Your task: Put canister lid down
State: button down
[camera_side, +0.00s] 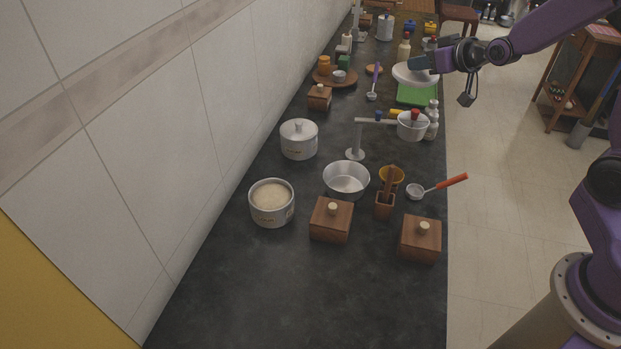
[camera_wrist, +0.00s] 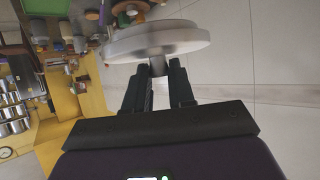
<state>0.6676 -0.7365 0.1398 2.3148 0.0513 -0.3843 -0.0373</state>
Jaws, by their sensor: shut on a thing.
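My gripper (camera_side: 422,63) is in the upper right of the side view, over the right edge of the dark counter. It is shut on the knob of a round, pale canister lid (camera_side: 405,74). In the wrist view the lid (camera_wrist: 150,42) is a light disc beyond the fingers (camera_wrist: 158,68), which grip its grey knob. The lid is held tilted in the air in the side view. An open steel canister filled with pale grain (camera_side: 271,201) stands at the front left of the counter. A second steel canister with its lid on (camera_side: 299,139) stands behind it.
A metal stand (camera_side: 356,140) and white bottle (camera_side: 432,120) rise behind. The front counter (camera_side: 310,300) is clear.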

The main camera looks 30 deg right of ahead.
jog(key=w+a+f+n+g+y, duration=0.2)
jog(key=w+a+f+n+y, duration=0.25)
jog(key=a, duration=0.65)
jog(key=w+a+f+n+g+y, duration=0.1)
jog(key=w+a+f+n+y, duration=0.4)
jog(key=a, duration=0.6)
jog(key=a+f+g, duration=0.1)
jog(key=a+f, duration=0.1)
jog(key=f, duration=0.3)
jog(key=a+f+n, duration=0.1)
jog(key=a+f, duration=0.1)
jog(key=f, duration=0.3)
jog(key=a+f+g, duration=0.1)
jog(key=f, duration=0.5)
jog(key=shift+s+a+g, duration=0.15)
jog(key=shift+a+g, duration=0.15)
jog(key=shift+a, duration=0.1)
jog(key=shift+f, duration=0.6)
jog(key=c, duration=1)
grip_release()
jog(key=shift+o, duration=0.2)
